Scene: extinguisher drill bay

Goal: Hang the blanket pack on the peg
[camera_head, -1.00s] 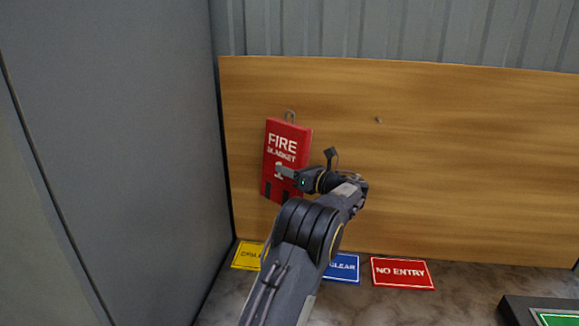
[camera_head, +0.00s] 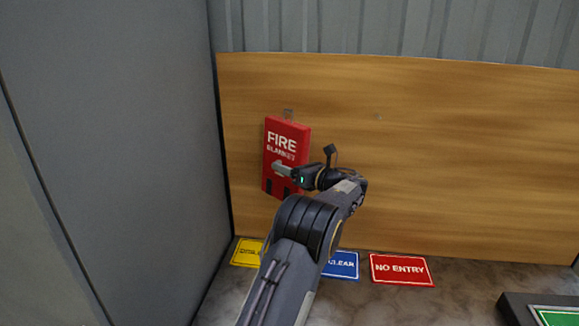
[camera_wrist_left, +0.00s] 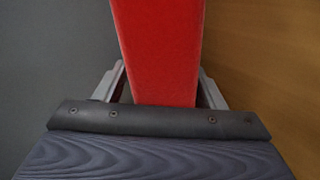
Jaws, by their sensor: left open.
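The red fire blanket pack (camera_head: 287,140) is upright against the wooden board, at its left part. A small loop (camera_head: 288,114) shows at its top; whether a peg passes through it I cannot tell. My left gripper (camera_head: 278,170) is at the pack's lower front. In the left wrist view the red pack (camera_wrist_left: 160,50) lies between the two open fingers (camera_wrist_left: 162,88), with small gaps showing beside it. My right gripper is not in view.
The wooden board (camera_head: 460,150) stands at the back. A grey panel (camera_head: 110,130) rises close on the left. On the counter lie a yellow sign (camera_head: 246,252), a blue sign (camera_head: 343,265) and a red NO ENTRY sign (camera_head: 402,270). A dark tray with a green sign (camera_head: 556,317) is at lower right.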

